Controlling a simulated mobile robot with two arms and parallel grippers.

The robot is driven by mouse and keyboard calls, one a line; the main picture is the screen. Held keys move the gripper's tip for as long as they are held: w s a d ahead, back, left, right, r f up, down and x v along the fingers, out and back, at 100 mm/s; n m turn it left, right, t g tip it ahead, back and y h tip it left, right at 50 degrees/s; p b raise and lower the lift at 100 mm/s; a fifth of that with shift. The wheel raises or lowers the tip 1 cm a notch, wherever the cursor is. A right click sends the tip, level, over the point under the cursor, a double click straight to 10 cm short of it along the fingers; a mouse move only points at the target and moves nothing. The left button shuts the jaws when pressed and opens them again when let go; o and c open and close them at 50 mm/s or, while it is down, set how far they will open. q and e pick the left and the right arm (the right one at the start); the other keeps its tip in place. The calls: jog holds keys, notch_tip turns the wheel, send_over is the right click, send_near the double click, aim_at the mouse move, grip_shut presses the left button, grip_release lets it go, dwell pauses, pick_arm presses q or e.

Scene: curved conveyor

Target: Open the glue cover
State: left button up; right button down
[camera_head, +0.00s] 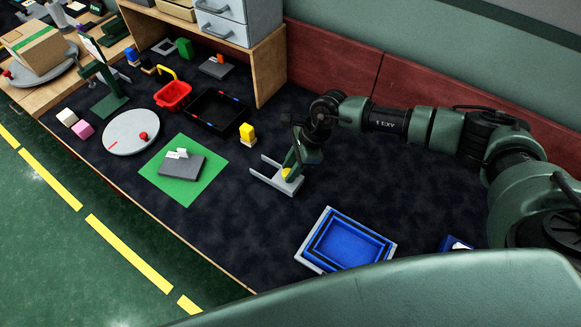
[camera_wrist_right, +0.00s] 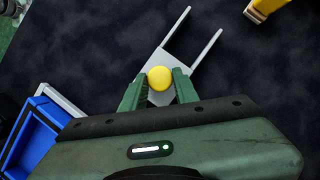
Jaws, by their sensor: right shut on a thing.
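My right gripper (camera_head: 291,170) reaches down to a light grey two-pronged piece (camera_head: 262,181) on the dark table. In the right wrist view the right gripper (camera_wrist_right: 160,88) is shut on a round yellow piece (camera_wrist_right: 160,78), with one green finger on each side. The yellow piece sits at the body of the grey two-pronged piece (camera_wrist_right: 188,42), whose prongs point away from the gripper. The yellow piece may be the glue cover; no glue container can be made out under it. My left gripper is not in view.
A yellow block-like item (camera_head: 247,132) on a light base stands to the left. A blue tray (camera_head: 315,255) lies in front. A grey pad on a green mat (camera_head: 168,190), a black tray (camera_head: 205,125) and a red basket (camera_head: 173,96) lie further left.

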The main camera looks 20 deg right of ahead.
jog(key=shift+w, duration=0.1)
dwell(0.4)
jog(key=w+a+b, duration=0.1)
jog(key=b, duration=0.1)
jog(key=w+a+b, duration=0.1)
jog(key=w+b, duration=0.1)
jog(key=w+a+b, duration=0.2)
jog(key=shift+w+f, duration=0.1)
jog(key=shift+f, duration=0.15)
jog(key=shift+w+a+r+b, duration=0.2)
jog(key=shift+w+a+b, duration=0.15)
jog(key=shift+w+b, duration=0.1)
jog(key=shift+r, duration=0.15)
jog(key=c, duration=1.1)
grip_release()
jog(key=shift+s, duration=0.1)
jog(key=shift+o, duration=0.2)
jog(key=b+v, duration=0.1)
jog(key=v, duration=0.6)
jog(key=shift+d+r, duration=0.2)
jog(key=shift+r, duration=0.1)
